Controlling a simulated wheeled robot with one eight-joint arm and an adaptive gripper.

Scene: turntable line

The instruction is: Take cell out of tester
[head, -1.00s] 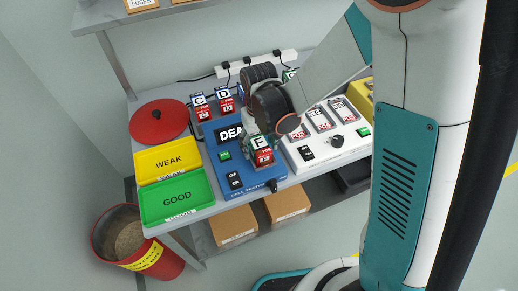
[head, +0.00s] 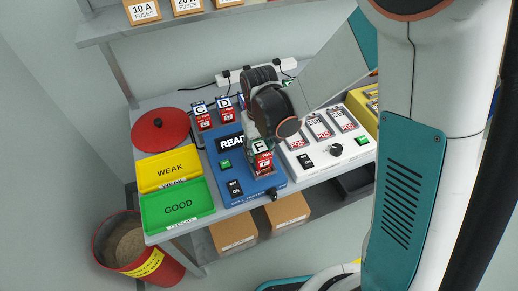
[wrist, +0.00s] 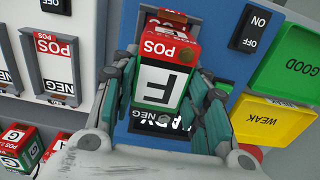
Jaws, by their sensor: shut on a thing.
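The tester display (head: 231,143) is partly covered and shows "READ".
The yellow WEAK tray (head: 168,170) and green GOOD tray (head: 177,204) lie left of the tester. Cells C (head: 203,120) and D (head: 224,112) stand behind the tester. A white charger (head: 318,152) is close on the right. A red bin (head: 130,248) stands below left.

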